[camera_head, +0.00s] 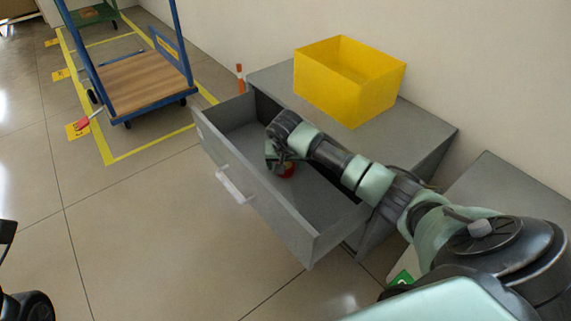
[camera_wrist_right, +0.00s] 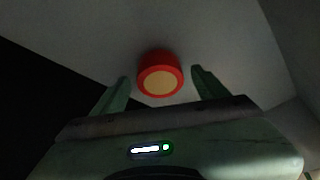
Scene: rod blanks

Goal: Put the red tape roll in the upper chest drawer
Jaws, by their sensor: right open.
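The red tape roll (camera_head: 287,170) lies in the open upper drawer (camera_head: 328,203) of the grey chest (camera_head: 425,122), partly hidden by my right gripper in the head view. In the right wrist view the red tape roll (camera_wrist_right: 160,75) shows a tan round face and sits between and just beyond the fingertips. My right gripper (camera_wrist_right: 158,80) is open, its two fingers apart with a gap to each side of the roll. In the head view my right gripper (camera_head: 280,163) reaches down inside the drawer. My left gripper is not in view.
A yellow bin (camera_head: 350,95) stands on the chest top, behind the drawer. The drawer's front wall (camera_head: 250,190) with a white handle faces left. A blue trolley (camera_head: 143,80) stands at the upper left. The floor before the drawer is clear.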

